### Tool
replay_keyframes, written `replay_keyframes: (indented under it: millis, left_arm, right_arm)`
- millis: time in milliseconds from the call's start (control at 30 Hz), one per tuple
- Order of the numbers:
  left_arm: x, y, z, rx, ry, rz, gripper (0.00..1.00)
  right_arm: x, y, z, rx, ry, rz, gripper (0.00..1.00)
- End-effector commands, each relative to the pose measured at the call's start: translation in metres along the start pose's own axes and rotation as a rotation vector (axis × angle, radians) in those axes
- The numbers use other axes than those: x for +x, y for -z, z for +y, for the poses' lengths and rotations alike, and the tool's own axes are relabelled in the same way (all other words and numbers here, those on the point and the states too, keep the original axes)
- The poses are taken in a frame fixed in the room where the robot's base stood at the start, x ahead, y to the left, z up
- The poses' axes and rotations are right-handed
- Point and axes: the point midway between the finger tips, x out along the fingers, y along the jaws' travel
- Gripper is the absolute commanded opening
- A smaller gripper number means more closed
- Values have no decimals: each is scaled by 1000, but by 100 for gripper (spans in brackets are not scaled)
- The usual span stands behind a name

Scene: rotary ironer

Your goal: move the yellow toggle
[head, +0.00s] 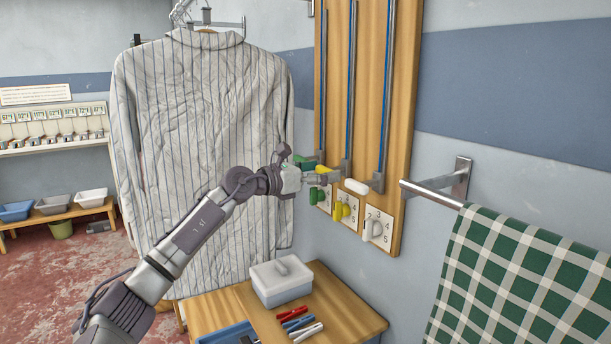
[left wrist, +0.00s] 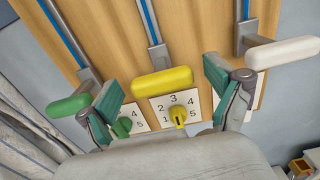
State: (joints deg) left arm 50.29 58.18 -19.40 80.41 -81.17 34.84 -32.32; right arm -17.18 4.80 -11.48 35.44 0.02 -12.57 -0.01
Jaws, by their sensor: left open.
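A wooden wall board carries three rail levers and a row of numbered plates. The middle lever has a yellow bar handle (left wrist: 162,82), partly hidden by my gripper in the head view (head: 324,170). Below it, a yellow knob (left wrist: 179,117) sits on a white plate numbered 1 to 5; it also shows in the head view (head: 341,211). My left gripper (left wrist: 165,90) is open, its green-padded fingers on either side of the yellow bar handle in the left wrist view. I cannot tell whether they touch it. My right gripper is not in view.
A green handle (left wrist: 73,104) and a white handle (left wrist: 283,53) flank the yellow one, close to my fingers. A striped shirt (head: 200,120) hangs left, behind my arm. Below stands a wooden table (head: 350,318) with a lidded box (head: 281,284). A checked cloth (head: 530,280) hangs right.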

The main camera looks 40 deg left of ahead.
Motion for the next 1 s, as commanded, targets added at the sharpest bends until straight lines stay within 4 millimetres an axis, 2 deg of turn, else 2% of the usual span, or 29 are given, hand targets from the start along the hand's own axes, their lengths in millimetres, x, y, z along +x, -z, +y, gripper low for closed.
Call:
replay_keyframes:
  millis: [300,500,733,1000]
  left_arm:
    - [-58,3,0,3,-1,9,92]
    - [-84,3,-2,2,1,10,92]
    - [-102,4,0,-2,-1,7,92]
    - [-111,2,-1,1,2,6,92]
  right_arm:
    - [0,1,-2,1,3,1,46]
    - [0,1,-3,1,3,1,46]
    - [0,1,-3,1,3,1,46]
    - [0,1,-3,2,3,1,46]
